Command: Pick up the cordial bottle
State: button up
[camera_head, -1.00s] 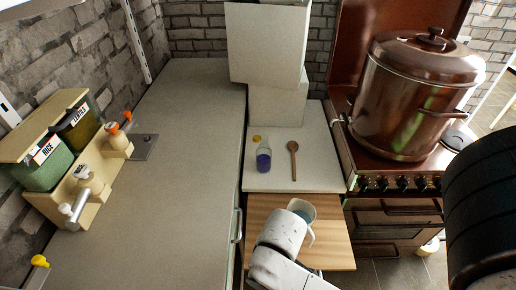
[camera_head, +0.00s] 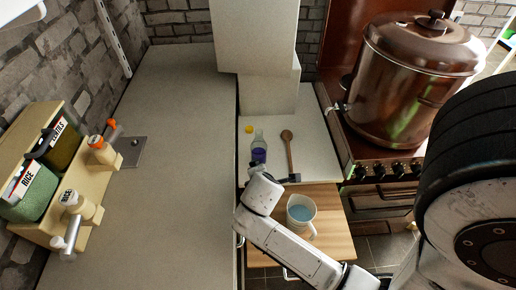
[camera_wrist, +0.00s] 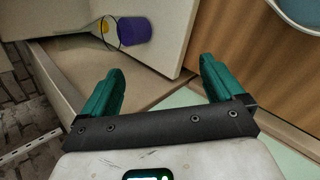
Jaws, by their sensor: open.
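The cordial bottle (camera_head: 259,148) is clear with purple liquid in its lower part. It stands on the pale counter beside the wooden spoon. In the wrist view the purple part of the bottle (camera_wrist: 134,31) shows at the top, beyond the fingertips and a little left of the middle. My gripper (camera_head: 274,172) is just in front of the bottle in the head view, near the counter's front edge. In the wrist view its teal fingers (camera_wrist: 160,75) are wide apart with nothing between them. The bottle is apart from the fingers.
A wooden spoon (camera_head: 289,150) lies right of the bottle, and a small yellow thing (camera_head: 249,129) is behind it. A jug of blue liquid (camera_head: 300,213) stands on the wooden board (camera_head: 338,230). White boxes (camera_head: 268,93) rise behind. A large copper pot (camera_head: 412,85) stands right.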

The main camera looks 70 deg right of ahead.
aim_at(259, 154)
jog(key=w+d+r+n+h, duration=0.1)
jog(key=d+n, duration=0.2)
jog(key=n, duration=0.1)
jog(key=w+d+r+n+t+h+p, duration=0.1)
jog(key=d+r+n+h, duration=0.1)
jog(key=d+n, duration=0.1)
jog(key=w+d+r+n+h+p, duration=0.1)
jog(key=d+n, duration=0.2)
jog(key=n, duration=0.2)
jog(key=shift+w+r+t+h, duration=0.3)
jog(key=shift+w+d+n, duration=0.25)
jog(key=shift+n, duration=0.65)
notch_tip(259, 154, down, 8)
jog(key=b, duration=0.3)
jog(key=shift+f+b, duration=0.2)
jog(key=shift+b, duration=0.2)
jog(key=shift+w+d, duration=0.2)
jog(key=shift+d, duration=0.2)
jog(key=b+x, duration=0.3)
jog(key=x, duration=0.3)
jog(key=shift+w+d, duration=0.1)
jog(key=shift+d, duration=0.15)
jog(key=shift+r, duration=0.1)
jog(key=shift+c, duration=0.4)
jog(key=c, duration=1.3)
